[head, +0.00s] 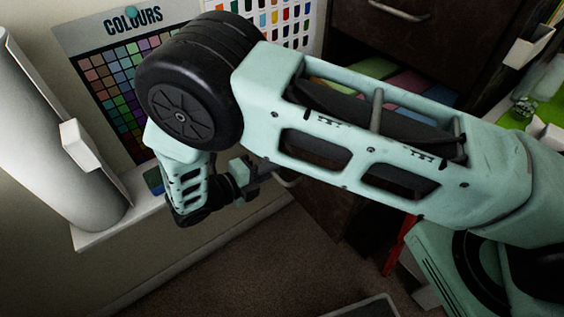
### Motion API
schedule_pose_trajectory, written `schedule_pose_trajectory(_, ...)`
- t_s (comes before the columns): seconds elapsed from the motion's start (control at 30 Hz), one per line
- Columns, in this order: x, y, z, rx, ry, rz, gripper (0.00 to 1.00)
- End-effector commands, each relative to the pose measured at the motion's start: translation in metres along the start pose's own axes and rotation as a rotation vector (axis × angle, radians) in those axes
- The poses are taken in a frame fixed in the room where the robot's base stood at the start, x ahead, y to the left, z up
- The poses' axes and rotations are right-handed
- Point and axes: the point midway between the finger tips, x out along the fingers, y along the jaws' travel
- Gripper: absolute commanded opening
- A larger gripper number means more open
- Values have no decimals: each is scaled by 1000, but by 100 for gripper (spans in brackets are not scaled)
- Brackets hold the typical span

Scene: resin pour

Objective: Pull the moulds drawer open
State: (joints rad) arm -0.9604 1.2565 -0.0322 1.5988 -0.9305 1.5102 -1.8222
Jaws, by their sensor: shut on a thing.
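My gripper (262,174) is low at the centre left of the head view, beyond my arm. It is shut on a pale metal bar handle (289,181), of which only a short end shows. The handle is at the front of a dark brown drawer (325,208) in a dark cabinet. The drawer stands out from the cabinet, at least partly open. Flat coloured pieces, pink, green and blue, show inside it (407,80). My arm covers much of the drawer and its front, so how far it is out cannot be told exactly.
Another drawer with a metal handle (398,11) is above, shut. A red object (399,246) is by the cabinet. Brown carpet (280,250) is clear below my gripper.

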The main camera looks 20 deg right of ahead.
Motion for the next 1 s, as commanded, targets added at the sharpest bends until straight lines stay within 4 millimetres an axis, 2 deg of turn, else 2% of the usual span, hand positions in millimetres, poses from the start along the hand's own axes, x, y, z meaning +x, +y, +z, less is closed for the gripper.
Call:
schedule_pose_trajectory(0.47, -5, 2, 0, -1, 0, 1, 0)
schedule_pose_trajectory(0.5, -5, 2, 0, 0, 0, 1, 16)
schedule_pose_trajectory(0.53, -5, 2, 0, 0, 0, 1, 25)
schedule_pose_trajectory(1.0, -6, 1, 0, 0, -1, 0, 26)
